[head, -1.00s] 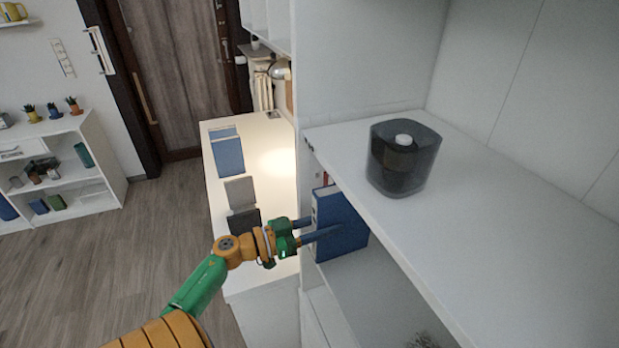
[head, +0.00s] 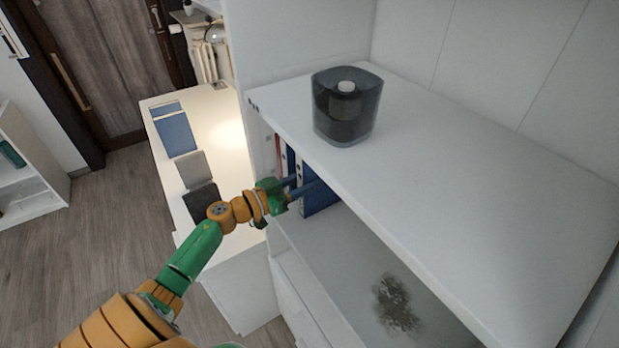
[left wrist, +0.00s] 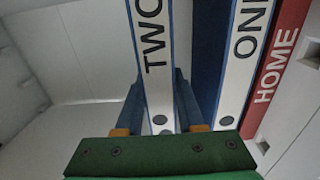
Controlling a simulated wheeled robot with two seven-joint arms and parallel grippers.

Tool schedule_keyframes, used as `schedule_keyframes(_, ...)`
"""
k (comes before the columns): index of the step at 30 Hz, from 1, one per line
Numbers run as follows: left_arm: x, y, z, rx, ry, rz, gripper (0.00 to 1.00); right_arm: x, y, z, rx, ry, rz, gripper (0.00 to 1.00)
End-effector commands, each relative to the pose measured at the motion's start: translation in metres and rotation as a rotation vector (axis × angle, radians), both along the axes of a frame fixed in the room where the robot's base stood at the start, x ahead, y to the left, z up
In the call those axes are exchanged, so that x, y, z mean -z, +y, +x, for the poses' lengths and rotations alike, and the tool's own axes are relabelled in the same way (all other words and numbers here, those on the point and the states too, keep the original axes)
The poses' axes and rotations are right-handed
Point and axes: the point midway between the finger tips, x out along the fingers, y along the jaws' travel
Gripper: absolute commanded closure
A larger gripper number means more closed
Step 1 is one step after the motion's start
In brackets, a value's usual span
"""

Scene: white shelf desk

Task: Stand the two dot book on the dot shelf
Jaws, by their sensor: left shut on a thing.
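The blue book with a white spine reading TWO (left wrist: 153,60) stands between the fingers of my left gripper (left wrist: 158,100) in the left wrist view. The gripper is shut on its spine end. In the head view my left gripper (head: 303,188) reaches in under the upper board, and the TWO book's blue side (head: 321,198) shows beyond the fingers. A spine dot shows below the lettering in the wrist view; the lower end is partly hidden by the gripper. The upper shelf board (head: 450,160) has small dark dots at its left front corner. My right gripper is not in view.
A blue book reading ONE (left wrist: 243,60) and a red book reading HOME (left wrist: 282,65) stand right of TWO in the wrist view. A dark round-cornered container (head: 346,108) stands on the upper board.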

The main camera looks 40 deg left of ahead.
Motion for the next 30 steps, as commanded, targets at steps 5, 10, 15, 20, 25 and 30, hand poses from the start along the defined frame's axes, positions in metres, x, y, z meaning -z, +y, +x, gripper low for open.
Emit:
schedule_keyframes(5,-0.001,0.0,0.0,0.0,-0.002,-0.001,0.36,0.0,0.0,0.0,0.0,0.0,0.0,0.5)
schedule_keyframes(10,-0.001,0.0,0.0,0.0,-0.001,0.0,0.28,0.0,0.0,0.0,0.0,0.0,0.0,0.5)
schedule_keyframes(15,0.001,0.001,-0.002,0.0,0.002,0.001,0.28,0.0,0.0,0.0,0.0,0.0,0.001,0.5)
schedule_keyframes(20,0.003,0.008,-0.022,0.001,0.005,0.004,0.28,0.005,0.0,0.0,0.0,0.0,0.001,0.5)
schedule_keyframes(25,0.003,0.02,-0.049,0.0,0.004,0.002,0.28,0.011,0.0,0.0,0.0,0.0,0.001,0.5)
schedule_keyframes(30,0.0,0.026,-0.065,0.0,0.001,0.001,0.28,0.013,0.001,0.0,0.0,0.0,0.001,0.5)
